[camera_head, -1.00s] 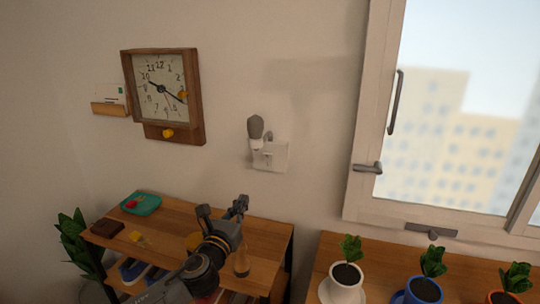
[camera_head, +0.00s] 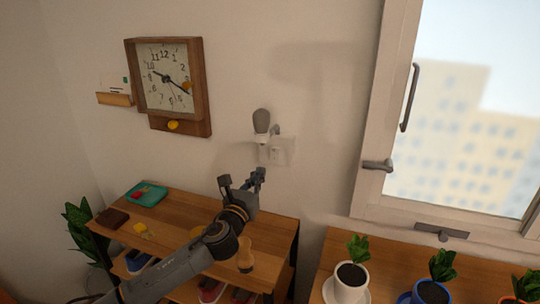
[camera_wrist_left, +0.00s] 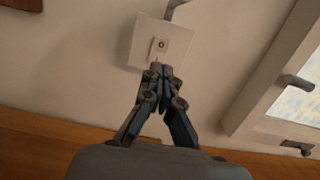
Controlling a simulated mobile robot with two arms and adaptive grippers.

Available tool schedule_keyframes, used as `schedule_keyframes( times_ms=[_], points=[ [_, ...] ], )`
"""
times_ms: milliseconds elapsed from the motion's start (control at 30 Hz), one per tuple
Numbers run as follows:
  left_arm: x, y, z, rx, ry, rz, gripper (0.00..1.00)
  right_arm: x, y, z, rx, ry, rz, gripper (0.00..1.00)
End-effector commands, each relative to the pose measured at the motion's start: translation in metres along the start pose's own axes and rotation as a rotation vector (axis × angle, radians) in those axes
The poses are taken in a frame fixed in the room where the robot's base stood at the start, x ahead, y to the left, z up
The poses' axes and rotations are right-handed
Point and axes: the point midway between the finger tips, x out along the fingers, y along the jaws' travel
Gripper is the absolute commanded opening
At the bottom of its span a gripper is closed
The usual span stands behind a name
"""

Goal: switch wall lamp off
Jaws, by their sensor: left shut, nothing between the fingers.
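The wall lamp (camera_head: 262,122) has a grey bulb on a small holder, fixed to a pale square plate (camera_head: 288,152) on the wall. The bulb looks dark. In the left wrist view the plate (camera_wrist_left: 143,32) carries a small switch (camera_wrist_left: 159,46) with a dark round mark. My left gripper (camera_head: 258,175) is shut and empty, just below the plate in the head view. In the left wrist view its closed fingertips (camera_wrist_left: 161,68) are at the lower edge of the switch; I cannot tell whether they touch it. My right gripper is not in view.
A wooden shelf (camera_head: 185,213) with shoes below stands under my left arm. A clock (camera_head: 203,90) hangs to the left of the lamp. The window (camera_head: 370,110) and potted plants (camera_head: 352,274) are to the right. The wall around the plate is clear.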

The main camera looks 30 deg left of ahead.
Motion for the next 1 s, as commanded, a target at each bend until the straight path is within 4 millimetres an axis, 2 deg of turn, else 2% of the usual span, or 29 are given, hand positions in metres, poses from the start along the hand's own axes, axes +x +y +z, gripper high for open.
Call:
schedule_keyframes(
  times_ms=[33, 200, 433, 633, 1000],
  points=[
    [0.012, 0.000, 0.003, -0.003, -0.002, 0.002, 0.00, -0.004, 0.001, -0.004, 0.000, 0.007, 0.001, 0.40],
    [0.046, 0.000, 0.002, -0.004, 0.000, 0.002, 0.00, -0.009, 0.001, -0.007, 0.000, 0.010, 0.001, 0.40],
    [0.080, 0.000, 0.002, -0.003, 0.000, 0.000, 0.00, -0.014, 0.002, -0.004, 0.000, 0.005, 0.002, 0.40],
    [0.092, 0.000, 0.000, 0.000, 0.000, -0.001, 0.00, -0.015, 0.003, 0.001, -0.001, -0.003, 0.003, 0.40],
    [0.094, 0.000, 0.000, 0.000, 0.001, -0.001, 0.00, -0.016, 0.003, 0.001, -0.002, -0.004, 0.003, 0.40]
  ],
)
